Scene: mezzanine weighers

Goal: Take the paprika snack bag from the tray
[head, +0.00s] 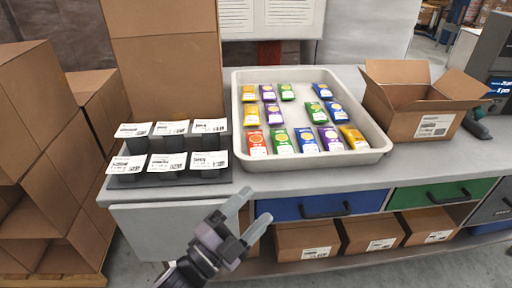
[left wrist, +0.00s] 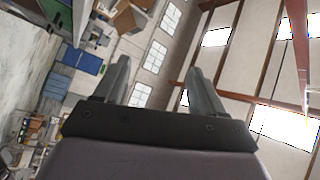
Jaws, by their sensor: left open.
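A light grey tray (head: 378,156) on the counter holds several small snack bags in yellow, purple, green, blue and red. Their labels are too small to read, so I cannot tell for sure which is paprika. The only red bag (head: 256,143) lies at the left end of the front row. My left gripper (head: 257,204) is open and empty in front of the counter's front edge, below the tray in the head view. Its two fingers also show apart in the left wrist view (left wrist: 157,68), with nothing between them. My right gripper is not in view.
A dark stand with white label cards (head: 168,162) is left of the tray. An open cardboard box (head: 421,112) stands close to its right. Under the counter are a blue drawer (head: 290,208), a green drawer (head: 420,195) and several boxes. Stacked cartons (head: 45,130) fill the far left.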

